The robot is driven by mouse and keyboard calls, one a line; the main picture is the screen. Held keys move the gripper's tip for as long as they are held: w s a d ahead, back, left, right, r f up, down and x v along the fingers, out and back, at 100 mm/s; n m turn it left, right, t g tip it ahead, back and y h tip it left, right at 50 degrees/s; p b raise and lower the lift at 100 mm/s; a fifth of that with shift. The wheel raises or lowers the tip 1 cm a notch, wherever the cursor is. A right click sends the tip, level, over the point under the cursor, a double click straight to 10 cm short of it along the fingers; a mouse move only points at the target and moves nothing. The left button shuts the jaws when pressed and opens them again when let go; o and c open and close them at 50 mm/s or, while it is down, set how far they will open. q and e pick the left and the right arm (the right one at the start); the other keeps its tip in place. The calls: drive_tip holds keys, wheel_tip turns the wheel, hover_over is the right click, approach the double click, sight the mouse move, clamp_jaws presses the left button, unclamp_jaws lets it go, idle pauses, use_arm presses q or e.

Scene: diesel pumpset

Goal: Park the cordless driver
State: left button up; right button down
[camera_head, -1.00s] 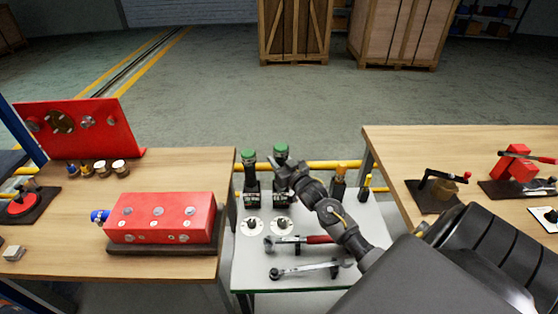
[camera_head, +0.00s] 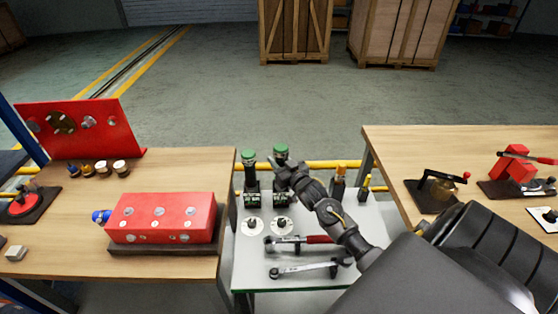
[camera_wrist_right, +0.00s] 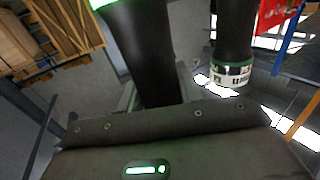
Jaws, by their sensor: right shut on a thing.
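Two black cordless drivers with green ends stand upright side by side at the back left of the grey tool table (camera_head: 330,215). My right gripper (camera_head: 283,176) is shut on the right-hand driver (camera_head: 281,153) at its dark body below the green end. The held driver also shows in the right wrist view (camera_wrist_right: 145,55), upright in front of the palm; the fingertips are not clear there. The other driver (camera_head: 249,170) stands free to its left and shows in the right wrist view (camera_wrist_right: 235,40). Whether the held driver's lower end is fully seated cannot be told.
Two round white discs (camera_head: 252,227) lie in front of the drivers. A red-handled ratchet (camera_head: 300,240) and a wrench (camera_head: 305,269) lie nearer. Yellow-handled tools (camera_head: 339,182) stand to the right. A bench with a red engine block (camera_head: 162,217) is left; another bench (camera_head: 400,150) is right.

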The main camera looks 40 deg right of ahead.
drive_tip(key=shift+f+b, duration=0.7)
drive_tip(key=shift+f, duration=0.25)
idle(0.5)
drive_tip(key=c, duration=0.9)
unclamp_jaws()
drive_tip(key=shift+o, duration=0.2)
drive_tip(key=shift+f, duration=0.1)
drive_tip(key=shift+s+a+f, duration=0.1)
drive_tip(key=shift+s+f, duration=0.05)
drive_tip(key=shift+s, duration=0.35)
drive_tip(key=s+a+b, duration=0.1)
drive_tip(key=s+b, duration=0.1)
drive_tip(key=s, duration=0.7)
drive_tip(key=shift+s+r, duration=0.25)
drive_tip(key=shift+s, duration=0.15)
